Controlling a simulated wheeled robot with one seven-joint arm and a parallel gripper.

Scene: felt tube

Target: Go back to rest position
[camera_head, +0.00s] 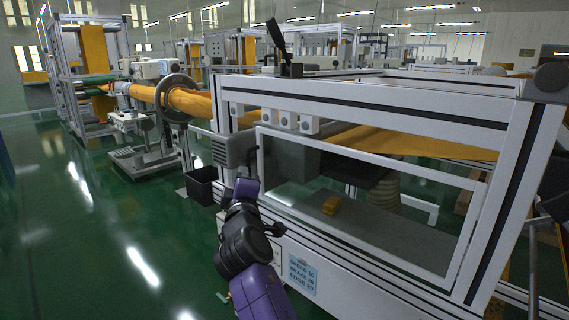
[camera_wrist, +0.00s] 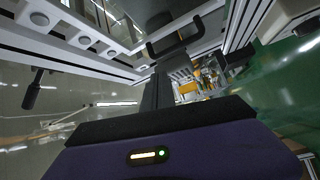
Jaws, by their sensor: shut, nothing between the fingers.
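My gripper (camera_wrist: 157,92) shows in the wrist view as dark fingers closed together, with nothing between them. In that view it points toward a machine frame, and a black handle (camera_wrist: 172,40) appears just beyond the fingertips. I cannot tell the exact gap to the handle. In the head view my purple and black arm rises from the bottom centre in front of the machine's clear-panelled door (camera_head: 368,200). The fingers cannot be made out clearly there.
The machine's white frame (camera_head: 370,108) stands close on the right. A black bin (camera_head: 201,186) stands left of the arm. Yellow felt (camera_head: 187,103) runs through a ring at the back. Green floor (camera_head: 90,250) is clear on the left.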

